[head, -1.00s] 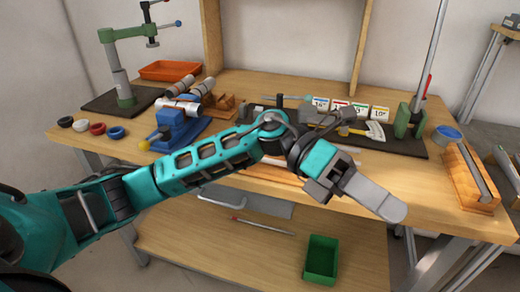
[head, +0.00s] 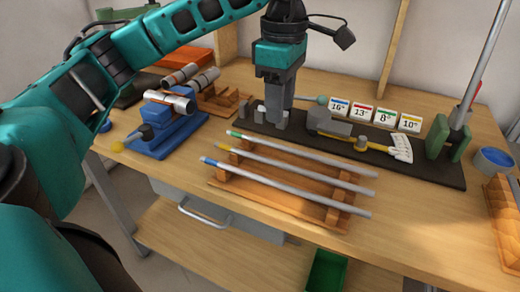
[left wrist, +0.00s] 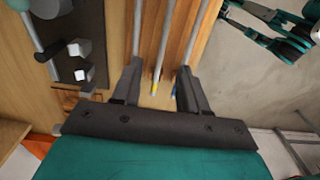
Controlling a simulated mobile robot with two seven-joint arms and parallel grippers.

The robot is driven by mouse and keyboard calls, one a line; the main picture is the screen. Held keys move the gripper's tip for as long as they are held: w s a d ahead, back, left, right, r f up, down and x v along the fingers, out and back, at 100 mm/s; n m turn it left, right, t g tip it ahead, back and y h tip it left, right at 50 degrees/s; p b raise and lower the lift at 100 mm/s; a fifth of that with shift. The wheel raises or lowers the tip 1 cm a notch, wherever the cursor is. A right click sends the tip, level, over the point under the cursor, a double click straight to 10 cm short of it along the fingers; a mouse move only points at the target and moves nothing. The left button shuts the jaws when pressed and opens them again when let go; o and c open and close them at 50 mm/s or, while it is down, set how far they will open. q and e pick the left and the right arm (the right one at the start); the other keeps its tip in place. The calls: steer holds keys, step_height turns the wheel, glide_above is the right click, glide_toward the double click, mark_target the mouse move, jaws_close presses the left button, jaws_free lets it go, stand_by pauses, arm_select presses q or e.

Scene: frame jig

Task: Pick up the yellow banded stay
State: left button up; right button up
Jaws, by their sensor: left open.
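The yellow banded stay (head: 290,167) is a thin grey rod with a yellow band at its left end. It lies on a wooden rack (head: 334,215) between a green banded stay (head: 310,155) and a blue banded stay (head: 290,187). My left gripper (head: 274,118) points down, open, and appears behind the rods' left part in the head view. In the left wrist view the yellow banded stay (left wrist: 160,55) shows between the open fingers of my left gripper (left wrist: 157,88), not gripped. The blue band shows close to the right finger. My right gripper is not in view.
A blue fixture (head: 170,130) stands left. The bench front right of the rack is clear.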

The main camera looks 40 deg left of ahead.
mark_target(274, 161)
arm_select(q)
steer(key=f, duration=0.7)
steer(key=s+f+b, duration=0.1)
steer(key=f, duration=0.3)
steer(key=shift+f, duration=0.25)
jaws_close()
